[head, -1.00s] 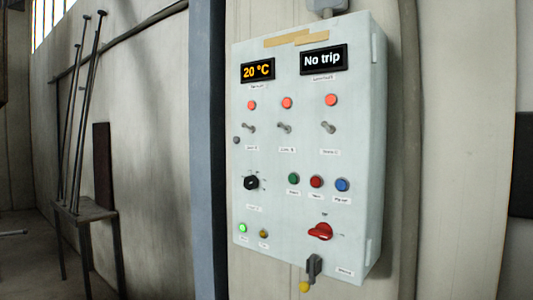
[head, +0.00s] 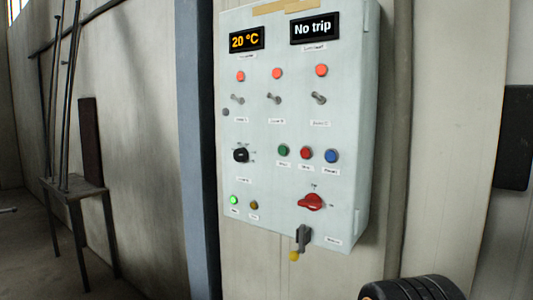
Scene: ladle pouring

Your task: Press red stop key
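The red stop key (head: 305,153) is the small round red button in the middle of a row of three on the pale control box (head: 262,195). A green button (head: 284,151) is to its left and a blue button (head: 331,156) to its right. The small labels under them are too blurred to read. Nothing touches or covers the red key. A dark ribbed part, which looks like a piece of my arm, shows at the bottom right edge, below and apart from the box. My gripper's fingertips are not visible.
The box also carries displays reading "20 °C" (head: 246,40) and "No trip" (head: 314,28), three orange-red lamps, three toggle switches, a black knob (head: 241,155), a lit green lamp (head: 234,200) and a red rotary switch (head: 310,202). A stand with rods (head: 75,188) is at left.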

